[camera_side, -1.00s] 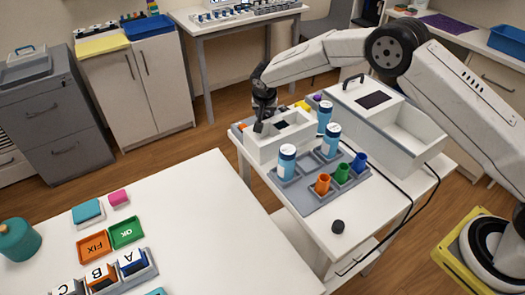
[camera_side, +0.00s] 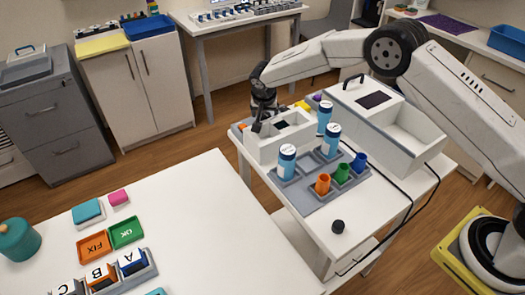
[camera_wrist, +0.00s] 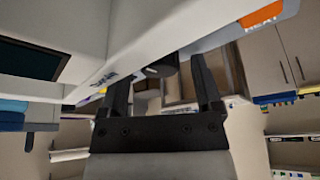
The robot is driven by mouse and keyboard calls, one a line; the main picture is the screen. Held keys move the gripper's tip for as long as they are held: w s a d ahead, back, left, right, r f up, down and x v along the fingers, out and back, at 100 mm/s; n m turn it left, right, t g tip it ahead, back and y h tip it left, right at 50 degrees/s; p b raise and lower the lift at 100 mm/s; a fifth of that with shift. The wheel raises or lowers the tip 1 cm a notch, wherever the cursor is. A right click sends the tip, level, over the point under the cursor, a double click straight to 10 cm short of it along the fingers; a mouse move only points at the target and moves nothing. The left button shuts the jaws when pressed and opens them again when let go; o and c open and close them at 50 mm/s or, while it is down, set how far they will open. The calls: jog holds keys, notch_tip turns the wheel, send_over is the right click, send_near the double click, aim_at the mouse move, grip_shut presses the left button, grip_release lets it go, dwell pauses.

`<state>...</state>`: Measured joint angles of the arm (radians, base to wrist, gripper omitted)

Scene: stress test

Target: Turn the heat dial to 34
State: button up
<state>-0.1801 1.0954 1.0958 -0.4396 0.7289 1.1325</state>
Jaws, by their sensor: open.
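A white box-shaped device (camera_side: 272,150) with a small dark screen (camera_side: 281,125) stands at the back left of the white side table. My gripper (camera_side: 259,124) is at the device's left end, pointing down. In the wrist view my gripper (camera_wrist: 162,80) is open, with its two black fingers spread apart. A dark round knob (camera_wrist: 166,66), which looks like the heat dial, shows between the fingertips at the edge of the white device (camera_wrist: 85,25). I cannot tell whether the fingers touch it. The dial's marks and any number on the screen (camera_wrist: 28,54) cannot be read.
A grey tray (camera_side: 310,199) holds white-capped blue bottles (camera_side: 287,163) and orange, green and blue cups (camera_side: 342,173) in front of the device. A larger white machine (camera_side: 385,120) stands to the right.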

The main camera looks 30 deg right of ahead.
jog(key=shift+r, duration=0.1)
jog(key=v, duration=0.7)
jog(key=shift+r, duration=0.25)
jog(key=shift+s+a, duration=0.1)
jog(key=shift+s, duration=0.15)
jog(key=s+d+n+y, duration=0.1)
jog(key=s+d+n, duration=0.1)
jog(key=s, duration=0.9)
jog(key=s+d+r+n, duration=0.1)
jog(key=s+d+n, duration=0.2)
jog(key=s, duration=0.7)
jog(key=s+d+r+n+g+y, duration=0.1)
jog(key=s+d+n, duration=0.1)
jog(key=s, duration=0.9)
jog(key=shift+s+d+n+y, duration=0.3)
jog(key=shift+s+d, duration=0.1)
jog(key=shift+d, duration=0.2)
